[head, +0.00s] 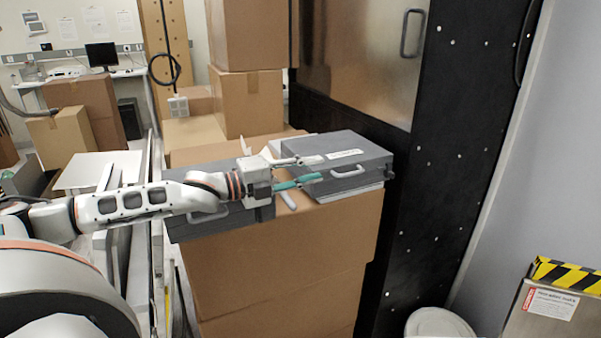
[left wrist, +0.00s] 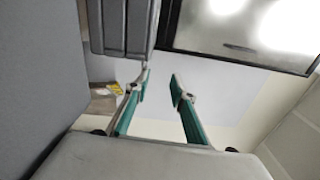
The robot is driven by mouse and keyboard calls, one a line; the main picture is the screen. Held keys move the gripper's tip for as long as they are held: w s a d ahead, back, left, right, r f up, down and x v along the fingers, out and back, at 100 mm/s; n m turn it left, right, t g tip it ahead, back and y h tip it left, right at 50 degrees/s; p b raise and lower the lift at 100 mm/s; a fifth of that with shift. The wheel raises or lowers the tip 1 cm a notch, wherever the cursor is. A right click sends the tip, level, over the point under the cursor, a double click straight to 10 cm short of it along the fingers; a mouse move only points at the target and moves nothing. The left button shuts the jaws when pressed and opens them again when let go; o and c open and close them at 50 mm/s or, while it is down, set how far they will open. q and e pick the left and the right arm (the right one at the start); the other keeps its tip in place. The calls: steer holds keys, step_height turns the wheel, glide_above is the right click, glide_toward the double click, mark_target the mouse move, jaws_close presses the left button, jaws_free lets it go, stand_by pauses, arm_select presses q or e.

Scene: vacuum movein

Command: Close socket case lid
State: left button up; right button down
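Two grey cases lie on a tall stack of cardboard boxes in the head view. The right case (head: 358,152) has a white label on top and a light handle in front, and its lid looks down. The left case (head: 217,224) is partly hidden behind my left arm, so its lid state is unclear. I cannot tell which is the socket case. My left gripper (head: 318,170) is open and empty at the left front of the right case; contact is unclear. In the left wrist view its teal fingers (left wrist: 160,82) are apart, with a grey case (left wrist: 124,25) above them. My right gripper is not visible.
The cardboard stack (head: 290,260) supports both cases. A black panel with a metal door (head: 365,60) stands close behind and right. Taller boxes (head: 247,100) rise behind. A white round lid (head: 438,322) and a striped bin (head: 550,305) are at lower right.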

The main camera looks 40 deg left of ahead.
arm_select(q)
steer(key=shift+v, duration=1.3)
